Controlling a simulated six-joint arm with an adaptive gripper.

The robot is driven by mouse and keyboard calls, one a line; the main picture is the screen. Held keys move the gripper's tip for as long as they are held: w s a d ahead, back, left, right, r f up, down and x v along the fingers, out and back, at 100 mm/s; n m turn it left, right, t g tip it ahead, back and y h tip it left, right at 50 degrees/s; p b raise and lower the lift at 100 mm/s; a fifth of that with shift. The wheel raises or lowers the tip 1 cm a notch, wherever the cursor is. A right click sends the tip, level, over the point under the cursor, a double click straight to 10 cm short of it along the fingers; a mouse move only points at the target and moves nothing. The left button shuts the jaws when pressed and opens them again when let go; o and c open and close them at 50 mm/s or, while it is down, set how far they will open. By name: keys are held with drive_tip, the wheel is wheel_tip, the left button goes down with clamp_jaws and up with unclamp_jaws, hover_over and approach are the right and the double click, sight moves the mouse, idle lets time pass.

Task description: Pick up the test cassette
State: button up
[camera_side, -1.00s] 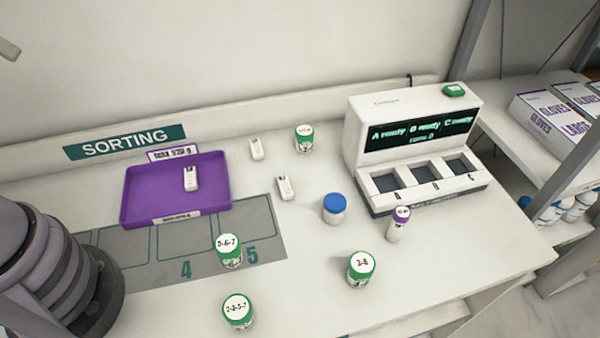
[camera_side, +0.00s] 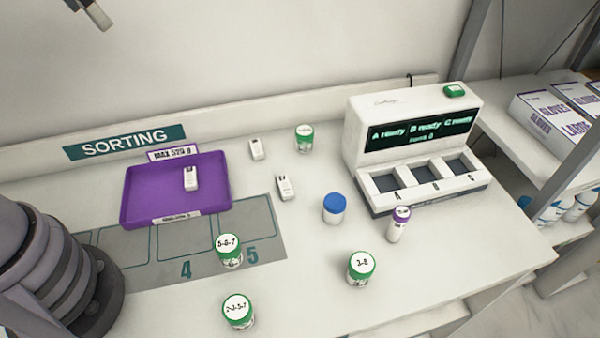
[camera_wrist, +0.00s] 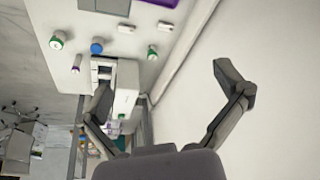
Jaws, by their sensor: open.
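Three small white test cassettes show in the side view: one lies in the purple tray (camera_side: 134,211), this cassette (camera_side: 191,179); one lies on the bench near the wall (camera_side: 256,149); one lies right of the tray (camera_side: 285,187). The two bench cassettes also show in the wrist view, one by the wall (camera_wrist: 165,26) and one farther left (camera_wrist: 126,29). My gripper (camera_wrist: 162,76) is open and empty, its fingers spread wide. In the side view only a part of it shows at the top left, high above the bench and apart from all cassettes.
A white analyser (camera_side: 400,130) with three slots stands at the back right. Green-capped jars (camera_side: 229,250), (camera_side: 361,268), (camera_side: 238,312), (camera_side: 304,138), a blue-capped jar (camera_side: 334,208) and a purple-capped vial (camera_side: 398,224) stand on the bench. A wall runs behind.

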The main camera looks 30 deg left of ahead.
drive_tip(key=w+d+f+m+g, duration=0.1)
drive_tip(key=w+d+f, duration=0.2)
drive_tip(key=w+f, duration=0.15)
drive_tip(key=w+d+f+m+g, duration=0.1)
drive_tip(key=w+d+f+m, duration=0.1)
drive_tip(key=w+d+f, duration=0.3)
drive_tip(key=m+g, duration=0.2)
drive_tip(key=m, duration=0.1)
hover_over(285, 184)
wheel_tip(285, 184, down, 17)
drive_tip(key=f, duration=0.8)
drive_tip(key=shift+s+f, duration=0.1)
drive_tip(key=shift+s, duration=0.3)
drive_tip(key=shift+w+f, duration=0.2)
drive_tip(key=shift+f, duration=1.25)
drive_tip(key=shift+w+f, duration=0.15)
drive_tip(key=shift+f, duration=1.3)
drive_tip(key=c, duration=1)
drive_tip(key=shift+r, duration=0.15)
